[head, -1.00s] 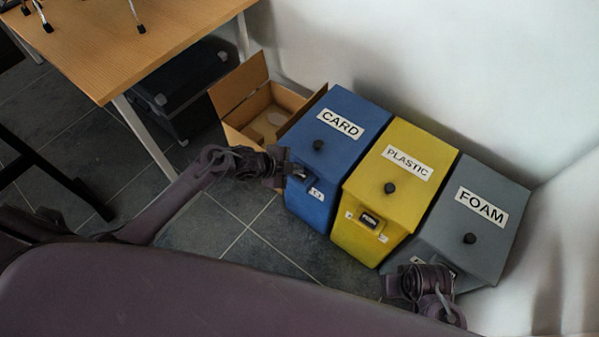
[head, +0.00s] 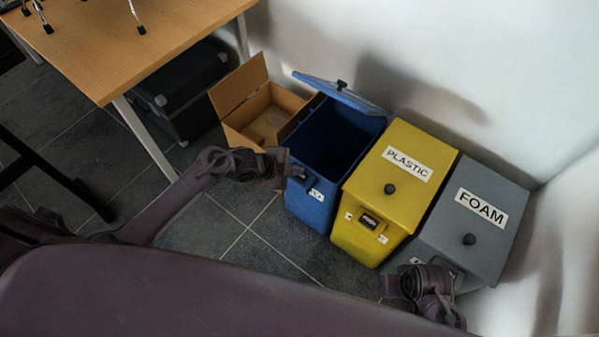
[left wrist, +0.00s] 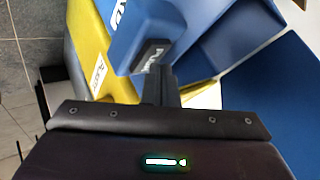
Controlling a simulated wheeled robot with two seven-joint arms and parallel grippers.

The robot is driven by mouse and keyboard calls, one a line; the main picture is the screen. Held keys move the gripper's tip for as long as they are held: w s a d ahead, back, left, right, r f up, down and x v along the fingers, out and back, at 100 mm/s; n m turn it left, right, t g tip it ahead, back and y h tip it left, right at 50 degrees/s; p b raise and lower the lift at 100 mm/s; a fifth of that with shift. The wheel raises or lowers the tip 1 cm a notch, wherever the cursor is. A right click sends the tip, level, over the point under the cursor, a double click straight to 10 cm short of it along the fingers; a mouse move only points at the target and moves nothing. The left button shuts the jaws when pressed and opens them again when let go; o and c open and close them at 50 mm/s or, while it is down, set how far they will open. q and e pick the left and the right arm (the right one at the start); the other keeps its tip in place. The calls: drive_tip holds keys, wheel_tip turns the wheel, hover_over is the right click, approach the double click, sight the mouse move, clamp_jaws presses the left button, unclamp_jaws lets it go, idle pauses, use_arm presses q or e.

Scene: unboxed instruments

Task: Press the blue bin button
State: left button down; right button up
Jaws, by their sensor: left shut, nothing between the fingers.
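The blue bin (head: 308,211) stands at the left of a row of bins in the head view. Its lid (head: 350,97) is swung up at the back, and its dark inside shows. My left gripper (head: 299,172) is at the upper front of the blue bin, where its button housing is, and hides the button there. In the left wrist view the black push button (left wrist: 150,54) shows on the blue housing, right by the tips of my shut, empty left gripper (left wrist: 160,73). My right gripper (head: 397,287) is low in front of the grey bin; its fingers are unclear.
The yellow PLASTIC bin (head: 401,151) and grey FOAM bin (head: 468,238) stand shut to the right. An open cardboard box (head: 240,86) is left of the blue bin. A wooden table (head: 130,45) stands at upper left. Tiled floor lies clear before the bins.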

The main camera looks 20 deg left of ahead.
use_arm(q)
drive_tip(key=shift+r+p, duration=0.35)
drive_tip(key=shift+r, duration=0.2)
wheel_tip(320, 180, up, 5)
drive_tip(key=p, duration=0.5)
drive_tip(key=shift+r, duration=0.1)
idle(0.6)
